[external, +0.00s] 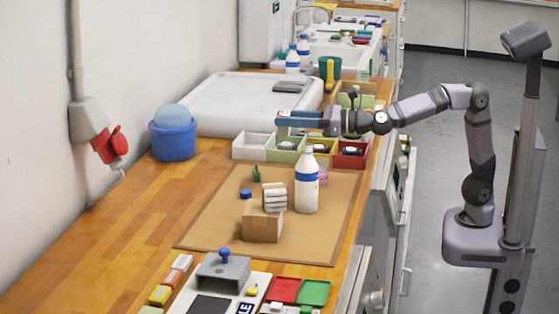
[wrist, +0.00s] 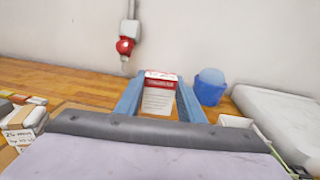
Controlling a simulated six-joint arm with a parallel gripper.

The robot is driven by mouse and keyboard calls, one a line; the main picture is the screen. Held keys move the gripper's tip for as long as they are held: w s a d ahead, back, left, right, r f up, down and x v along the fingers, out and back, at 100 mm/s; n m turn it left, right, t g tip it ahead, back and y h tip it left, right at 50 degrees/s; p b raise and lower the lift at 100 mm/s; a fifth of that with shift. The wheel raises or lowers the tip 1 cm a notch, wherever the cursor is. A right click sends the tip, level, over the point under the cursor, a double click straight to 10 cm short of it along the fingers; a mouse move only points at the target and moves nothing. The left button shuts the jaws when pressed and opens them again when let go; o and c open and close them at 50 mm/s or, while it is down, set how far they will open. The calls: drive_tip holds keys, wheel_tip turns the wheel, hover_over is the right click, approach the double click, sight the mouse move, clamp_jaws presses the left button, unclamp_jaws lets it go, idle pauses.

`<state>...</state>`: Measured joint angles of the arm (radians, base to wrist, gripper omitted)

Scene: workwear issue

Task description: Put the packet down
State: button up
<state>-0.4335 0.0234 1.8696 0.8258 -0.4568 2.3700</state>
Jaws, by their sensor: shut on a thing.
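My gripper (wrist: 160,88) is shut on a packet (wrist: 157,101), which is white with a red band and printed lines, held between two blue fingers. In the external view my gripper (external: 284,119) reaches left from the arm, above the row of small open bins. There the packet is hard to make out against the fingers. The bins below are white (external: 251,155), green (external: 284,157), yellow (external: 333,160) and red (external: 349,162). The packet appears held clear of the surfaces.
A white board (external: 220,103) lies behind the bins, with a blue tub (external: 174,140) to its left. A white bottle (external: 307,185) and a cardboard box (external: 262,227) stand on the brown mat (external: 215,235). The wooden counter (external: 135,210) left of the mat is clear.

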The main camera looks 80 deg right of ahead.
sight(288, 113)
drive_tip(key=shift+r, duration=0.15)
wheel_tip(288, 113, up, 3)
drive_tip(key=shift+r, duration=0.2)
drive_tip(key=shift+s+a+r, duration=0.15)
drive_tip(key=shift+a+r, duration=0.4)
drive_tip(key=shift+r, duration=0.25)
drive_tip(key=s+a+m+h, duration=0.1)
drive_tip(key=s+a+h, duration=0.1)
drive_tip(key=s+a, duration=1.35)
drive_tip(key=shift+w+a+f, duration=0.25)
drive_tip(key=shift+w+f, duration=0.05)
drive_tip(key=shift+f, duration=3.5)
drive_tip(key=shift+w+a+f, duration=0.25)
drive_tip(key=shift+w+f, duration=0.05)
drive_tip(key=shift+f, duration=3.5)
drive_tip(key=shift+w+a+f, duration=0.25)
drive_tip(key=shift+w+f, duration=0.05)
drive_tip(key=shift+f, duration=3.6)
drive_tip(key=shift+f, duration=0.2)
